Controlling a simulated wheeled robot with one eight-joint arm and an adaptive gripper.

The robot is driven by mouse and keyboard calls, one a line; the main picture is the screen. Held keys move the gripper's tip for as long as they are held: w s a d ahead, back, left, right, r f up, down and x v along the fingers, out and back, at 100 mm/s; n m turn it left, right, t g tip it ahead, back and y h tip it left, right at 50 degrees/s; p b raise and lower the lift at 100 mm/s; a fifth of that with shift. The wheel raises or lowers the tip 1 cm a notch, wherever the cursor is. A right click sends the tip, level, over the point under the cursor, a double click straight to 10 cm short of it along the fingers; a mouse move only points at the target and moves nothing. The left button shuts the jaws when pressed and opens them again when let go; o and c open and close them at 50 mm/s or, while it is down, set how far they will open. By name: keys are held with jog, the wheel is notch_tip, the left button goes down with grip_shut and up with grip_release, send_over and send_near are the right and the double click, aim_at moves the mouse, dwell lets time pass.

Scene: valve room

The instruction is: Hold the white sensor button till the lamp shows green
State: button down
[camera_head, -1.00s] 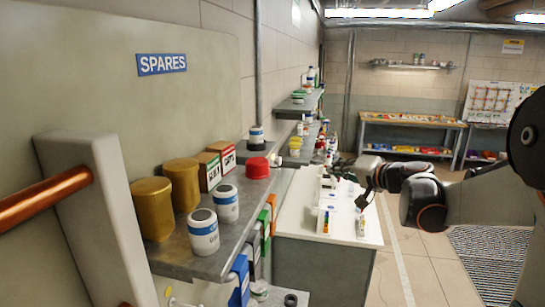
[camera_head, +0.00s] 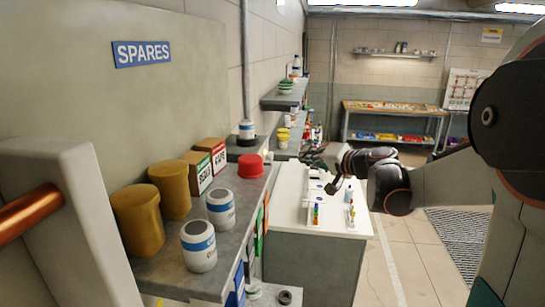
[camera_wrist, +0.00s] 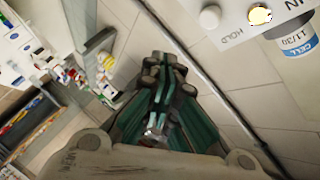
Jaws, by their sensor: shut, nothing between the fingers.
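In the wrist view, a pale panel at the top right carries the round white button (camera_wrist: 209,17), with HOLD printed below it. The lamp (camera_wrist: 260,15) is beside it, glowing pale yellow, not green. My gripper (camera_wrist: 166,62) is shut and empty, pointing up the picture. Its fingers appear apart from the button, to the lower left of it. In the head view my gripper (camera_head: 330,187) is small, over the white bench; the button and lamp cannot be made out there.
A jar labelled CELL (camera_wrist: 298,38) is by the panel. The grey shelf (camera_head: 185,276) under the SPARES sign holds boxes, yellow tubs, white jars and a red lid. The white bench (camera_head: 300,222) holds small coloured items. Floor (camera_head: 395,250) is clear right of the bench.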

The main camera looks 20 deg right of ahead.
jog(key=w+a, duration=0.3)
jog(key=a, duration=0.2)
jog(key=shift+w, duration=0.25)
dwell(1.3)
jog(key=shift+w+a, duration=0.25)
jog(key=shift+a, duration=0.1)
jog(key=shift+w+a, duration=0.25)
jog(key=shift+a, duration=0.2)
dwell(0.8)
jog(key=shift+s+d, duration=0.1)
jog(key=shift+d, duration=0.1)
dwell(1.3)
jog(key=shift+s+d, duration=0.4)
jog(key=shift+d, duration=0.2)
jog(key=s+d, duration=0.1)
jog(key=d, duration=0.1)
jog(key=s+d+b, duration=0.1)
jog(key=s+d, duration=0.1)
dwell(0.4)
